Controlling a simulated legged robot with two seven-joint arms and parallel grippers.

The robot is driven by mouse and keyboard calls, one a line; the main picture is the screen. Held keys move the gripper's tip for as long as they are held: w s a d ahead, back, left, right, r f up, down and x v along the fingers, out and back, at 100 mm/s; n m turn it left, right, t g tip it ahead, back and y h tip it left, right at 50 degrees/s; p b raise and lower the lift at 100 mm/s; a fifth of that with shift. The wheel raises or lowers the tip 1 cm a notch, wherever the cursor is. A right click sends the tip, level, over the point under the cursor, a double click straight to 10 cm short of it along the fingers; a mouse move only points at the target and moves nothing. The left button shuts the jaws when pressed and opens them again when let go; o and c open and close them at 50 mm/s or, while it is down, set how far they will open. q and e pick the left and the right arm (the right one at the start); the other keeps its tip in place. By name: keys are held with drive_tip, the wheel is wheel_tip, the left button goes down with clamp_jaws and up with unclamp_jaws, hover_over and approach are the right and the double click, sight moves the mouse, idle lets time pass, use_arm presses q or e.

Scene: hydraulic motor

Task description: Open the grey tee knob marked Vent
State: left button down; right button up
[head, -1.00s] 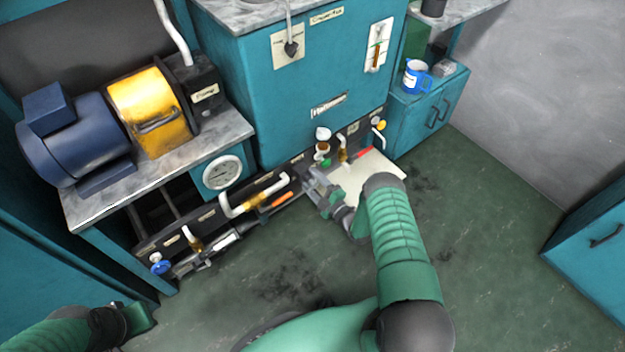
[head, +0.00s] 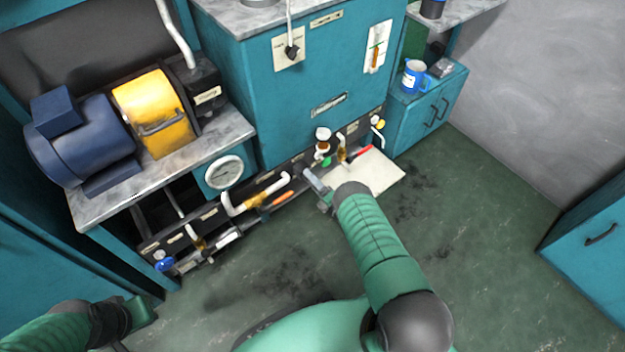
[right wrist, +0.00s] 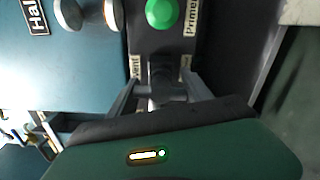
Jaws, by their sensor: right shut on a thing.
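In the right wrist view, a grey tee knob (right wrist: 167,80) sits on the dark panel beside a partly hidden label reading "ent" (right wrist: 135,68). My right gripper (right wrist: 163,93) is shut on this knob, with a finger on each side of it. In the head view, my right gripper (head: 316,184) is at the low dark panel under the teal cabinet, and my own arm and hand hide most of the knob there. My left gripper (head: 143,311) is low at the left, away from the panel, and its jaws are not clear.
A green button (right wrist: 161,13) and a "Prime" label (right wrist: 190,18) are beyond the knob. The green floor in front is clear.

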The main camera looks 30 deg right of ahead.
drive_tip(key=shift+s+a+f, duration=0.15)
drive_tip(key=shift+a+f, duration=0.05)
drive_tip(key=shift+f, duration=0.1)
drive_tip(key=o, duration=1.3)
drive_tip(key=shift+c, duration=0.2)
drive_tip(key=shift+o, duration=0.4)
drive_tip(key=shift+d+r, duration=0.1)
drive_tip(key=shift+r, duration=0.05)
